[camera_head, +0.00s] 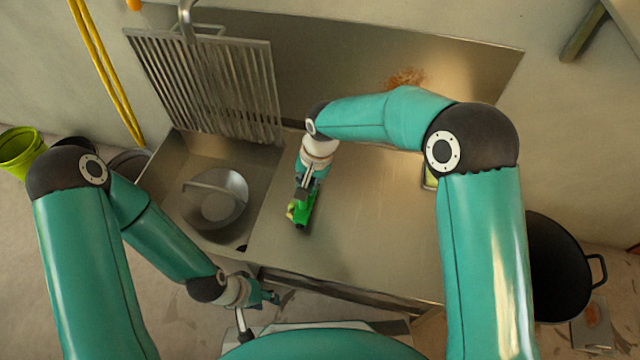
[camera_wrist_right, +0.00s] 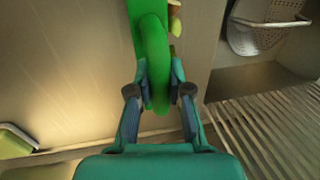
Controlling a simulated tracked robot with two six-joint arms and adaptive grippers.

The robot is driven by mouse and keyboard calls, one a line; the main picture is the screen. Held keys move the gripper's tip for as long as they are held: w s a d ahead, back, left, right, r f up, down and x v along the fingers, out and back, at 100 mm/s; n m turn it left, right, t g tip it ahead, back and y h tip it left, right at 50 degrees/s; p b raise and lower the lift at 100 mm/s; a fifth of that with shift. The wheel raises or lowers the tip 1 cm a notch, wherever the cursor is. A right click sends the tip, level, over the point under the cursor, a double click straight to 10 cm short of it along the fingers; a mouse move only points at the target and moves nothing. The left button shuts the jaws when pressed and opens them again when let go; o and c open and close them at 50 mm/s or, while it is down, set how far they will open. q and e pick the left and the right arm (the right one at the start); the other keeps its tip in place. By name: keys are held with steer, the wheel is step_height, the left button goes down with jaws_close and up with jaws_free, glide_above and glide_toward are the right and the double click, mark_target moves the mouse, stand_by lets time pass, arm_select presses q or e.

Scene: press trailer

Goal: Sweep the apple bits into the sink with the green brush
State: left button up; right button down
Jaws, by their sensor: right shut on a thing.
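The green brush (camera_head: 305,214) is on the steel counter (camera_head: 360,230), just right of the sink. My right gripper (camera_head: 306,190) is shut on its green handle (camera_wrist_right: 154,60). Pale yellow-green apple bits (camera_head: 291,210) lie against the sink side of the brush, near the sink edge. They also show beside the brush in the right wrist view (camera_wrist_right: 174,22); the brush and frame edge hide part of them. The sink (camera_head: 178,180) is at the left. My left gripper (camera_head: 268,297) is low, in front of the counter edge; its jaws are too small to read.
A metal colander (camera_head: 214,198) sits in the sink. A slatted rack (camera_head: 205,85) and tap (camera_head: 186,20) stand behind it. A container with something yellow-green (camera_head: 430,178) is partly hidden by my right arm. A black pot (camera_head: 560,265) is off the counter's right end.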

steer(key=shift+w+a, duration=0.1)
steer(key=shift+a, duration=0.25)
steer(key=shift+w+a+p, duration=0.2)
steer(key=shift+a, duration=0.55)
steer(key=shift+w+a+p, duration=0.2)
steer(key=shift+w+a, duration=0.05)
steer(key=shift+a, duration=0.55)
steer(key=shift+w+a+p, duration=0.2)
steer(key=shift+a, duration=0.55)
steer(key=shift+w+a+p, duration=0.2)
steer(key=shift+w+a, duration=0.05)
steer(key=shift+a, duration=0.55)
steer(key=shift+w+a+p, duration=0.2)
steer(key=shift+a+p, duration=0.05)
steer(key=shift+a, duration=0.55)
steer(key=shift+w+a+p, duration=0.2)
steer(key=shift+w+a, duration=0.05)
steer(key=shift+a, duration=0.55)
step_height(320, 180, up, 9)
steer(key=p, duration=0.6)
